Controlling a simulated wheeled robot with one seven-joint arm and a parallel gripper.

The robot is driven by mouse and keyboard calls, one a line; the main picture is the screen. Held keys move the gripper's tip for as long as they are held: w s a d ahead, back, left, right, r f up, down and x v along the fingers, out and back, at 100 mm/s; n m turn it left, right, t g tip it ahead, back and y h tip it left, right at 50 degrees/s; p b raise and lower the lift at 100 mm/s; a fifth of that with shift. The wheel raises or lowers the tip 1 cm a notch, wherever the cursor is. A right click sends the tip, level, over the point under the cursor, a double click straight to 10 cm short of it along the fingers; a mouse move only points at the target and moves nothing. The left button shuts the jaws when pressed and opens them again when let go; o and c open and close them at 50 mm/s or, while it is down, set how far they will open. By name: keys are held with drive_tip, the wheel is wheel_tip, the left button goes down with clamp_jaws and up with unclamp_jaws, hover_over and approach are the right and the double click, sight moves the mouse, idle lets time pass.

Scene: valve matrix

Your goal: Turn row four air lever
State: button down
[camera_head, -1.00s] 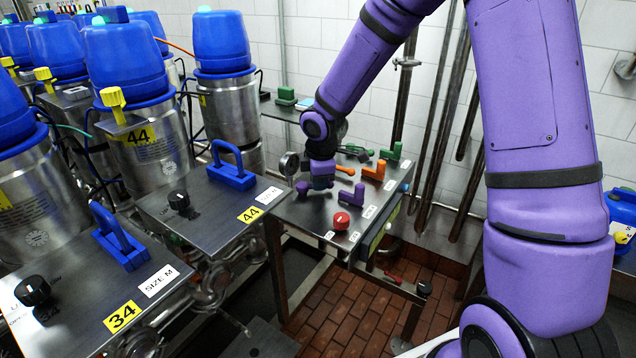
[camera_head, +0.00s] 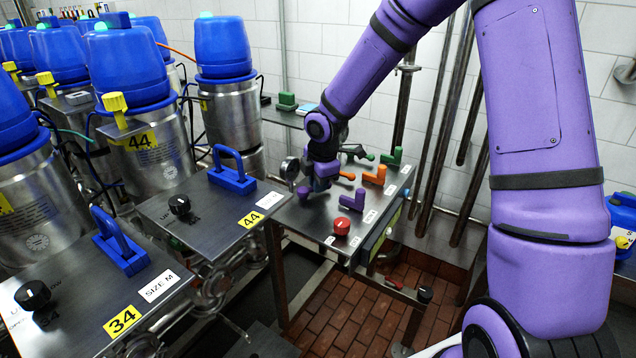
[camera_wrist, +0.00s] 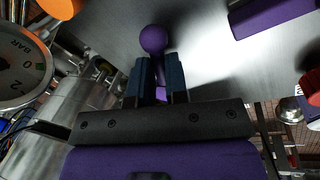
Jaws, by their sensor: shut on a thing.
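A purple lever with a round ball end (camera_wrist: 153,40) stands out from the steel valve panel (camera_head: 312,215). My gripper (camera_wrist: 160,75) is shut on this lever, with the ball showing just beyond the dark fingertips in the wrist view. In the head view my gripper (camera_head: 318,186) is low over the left part of the panel, and the fingers and most of the lever are hidden by my wrist. The purple ball (camera_head: 304,191) shows at its left. An orange ball-ended lever (camera_head: 347,176) and a green one (camera_head: 369,157) sit behind to the right.
Purple (camera_head: 353,222), orange (camera_head: 375,175) and green (camera_head: 392,157) L-shaped handles line the panel's right side. A red knob (camera_head: 341,226) is at its front. A round gauge (camera_wrist: 22,66) stands close left of my gripper. Steel tanks (camera_head: 228,110) stand at the left.

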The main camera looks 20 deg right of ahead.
drive_tip(key=c, duration=1.1)
unclamp_jaws()
drive_tip(key=shift+d+f, duration=0.1)
drive_tip(key=shift+d, duration=0.4)
drive_tip(key=shift+a, duration=0.15)
drive_tip(key=shift+r, duration=0.4)
drive_tip(key=r, duration=0.3)
drive_tip(key=s+r, duration=0.1)
drive_tip(key=r, duration=0.2)
drive_tip(key=s+r, duration=0.1)
drive_tip(key=r, duration=0.3)
